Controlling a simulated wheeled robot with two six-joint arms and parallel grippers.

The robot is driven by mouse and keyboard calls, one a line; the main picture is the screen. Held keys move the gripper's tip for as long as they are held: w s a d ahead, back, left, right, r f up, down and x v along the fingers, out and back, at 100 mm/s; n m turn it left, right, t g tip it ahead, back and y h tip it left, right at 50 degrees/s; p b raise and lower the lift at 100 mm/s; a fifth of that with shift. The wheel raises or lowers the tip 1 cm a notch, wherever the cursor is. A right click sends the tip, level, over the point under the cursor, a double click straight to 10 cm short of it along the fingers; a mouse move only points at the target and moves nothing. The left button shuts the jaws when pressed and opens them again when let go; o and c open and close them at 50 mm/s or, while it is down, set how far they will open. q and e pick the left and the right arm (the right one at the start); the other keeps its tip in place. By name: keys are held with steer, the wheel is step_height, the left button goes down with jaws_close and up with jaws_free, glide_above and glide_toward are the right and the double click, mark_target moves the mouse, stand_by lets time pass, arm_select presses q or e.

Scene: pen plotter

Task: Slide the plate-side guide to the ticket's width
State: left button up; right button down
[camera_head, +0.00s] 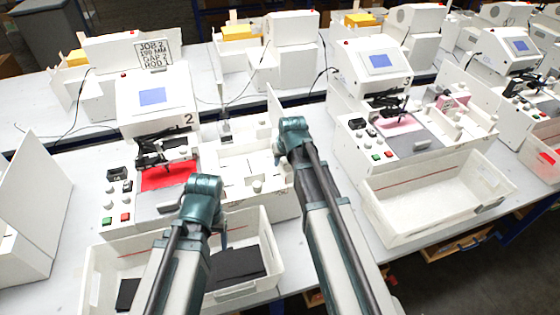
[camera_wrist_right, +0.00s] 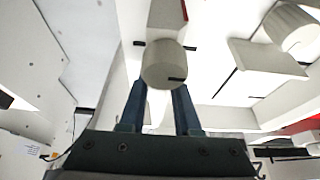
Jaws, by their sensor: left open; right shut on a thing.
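The ticket (camera_head: 154,54) is a white card with black print, "JOB 2" on top, standing on the machine marked 2; its width figure is too small to read surely. My right gripper (camera_wrist_right: 160,100) is shut on a round beige guide knob (camera_wrist_right: 163,64), with a blue finger on each side. A pale block lies beyond the knob. In the head view my right gripper (camera_head: 279,158) is at the right end of the machine's white bed (camera_head: 235,165); its fingertips are mostly hidden. My left gripper (camera_head: 222,230) is open and empty above the front bin.
The front bin (camera_head: 100,275) holds black sheets (camera_head: 238,265). A red plate (camera_head: 168,176) and buttons lie left of the bed. Another knob (camera_wrist_right: 291,27) and a flat block (camera_wrist_right: 265,62) are right of the held knob. An upright white panel (camera_head: 272,108) stands behind my right gripper.

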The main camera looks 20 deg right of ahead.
steer(key=shift+d, duration=0.4)
steer(key=c, duration=0.6)
jaws_free()
steer(key=shift+r, duration=0.2)
steer(key=p+v, duration=1.2)
steer(key=v, duration=0.1)
steer(key=shift+s+r+p, duration=0.1)
steer(key=shift+r+p, duration=0.15)
steer(key=shift+p, duration=0.15)
steer(key=shift+a+f, duration=0.1)
